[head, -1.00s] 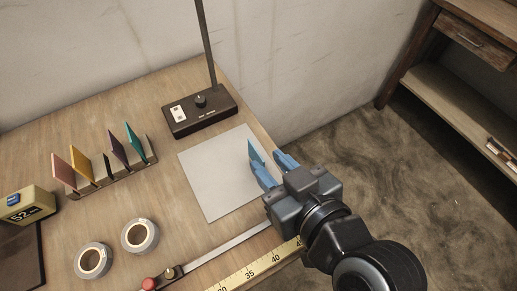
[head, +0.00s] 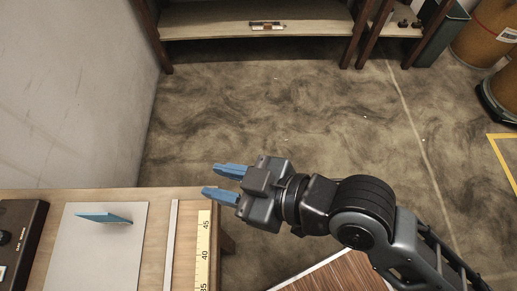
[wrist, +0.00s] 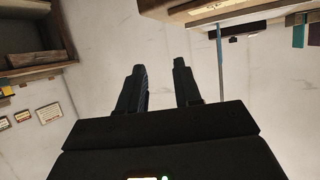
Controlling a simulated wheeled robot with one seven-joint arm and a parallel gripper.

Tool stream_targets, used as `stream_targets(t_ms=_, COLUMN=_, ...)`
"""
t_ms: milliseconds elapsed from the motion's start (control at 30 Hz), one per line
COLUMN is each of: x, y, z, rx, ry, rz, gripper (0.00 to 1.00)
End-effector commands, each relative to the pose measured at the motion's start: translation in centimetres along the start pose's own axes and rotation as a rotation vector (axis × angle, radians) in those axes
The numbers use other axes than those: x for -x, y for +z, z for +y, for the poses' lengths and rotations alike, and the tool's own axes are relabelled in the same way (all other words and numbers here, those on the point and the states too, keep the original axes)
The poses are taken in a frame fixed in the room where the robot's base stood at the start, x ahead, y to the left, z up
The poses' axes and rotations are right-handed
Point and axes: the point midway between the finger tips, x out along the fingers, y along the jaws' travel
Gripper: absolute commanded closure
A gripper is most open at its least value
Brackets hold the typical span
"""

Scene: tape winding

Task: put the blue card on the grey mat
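The blue card (head: 104,218) rests on the grey mat (head: 95,258) in the head view, near the mat's far edge. It looks tilted up rather than flat; I cannot tell exactly how it leans. My gripper (head: 221,182) is open and empty, to the right of the mat and past the table's corner. In the wrist view my gripper's two fingers (wrist: 160,90) stand apart with nothing between them.
A metal strip (head: 171,245) and a yellow ruler (head: 203,250) lie right of the mat. A dark stand base (head: 18,235) is at its left. Wooden shelving (head: 255,22) stands at the back. The floor between is clear.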

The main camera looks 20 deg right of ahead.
Motion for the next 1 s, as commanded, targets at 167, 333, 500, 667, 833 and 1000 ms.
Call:
stream_targets(t_ms=167, x=6.7, y=5.1, z=3.7, rx=-0.098, ry=0.249, rz=0.002, gripper=0.66)
stream_targets(t_ms=333, x=13.6, y=7.9, z=4.6, rx=-0.163, ry=0.450, rz=0.031, gripper=0.66)
stream_targets(t_ms=500, x=19.9, y=8.9, z=3.2, rx=-0.210, ry=0.608, rz=0.071, gripper=0.66)
stream_targets(t_ms=667, x=23.9, y=8.4, z=1.3, rx=-0.237, ry=0.700, rz=0.112, gripper=0.66)
stream_targets(t_ms=833, x=25.6, y=7.7, z=0.1, rx=-0.249, ry=0.739, rz=0.138, gripper=0.66)
stream_targets(t_ms=1000, x=25.9, y=7.5, z=-0.1, rx=-0.251, ry=0.745, rz=0.143, gripper=0.66)
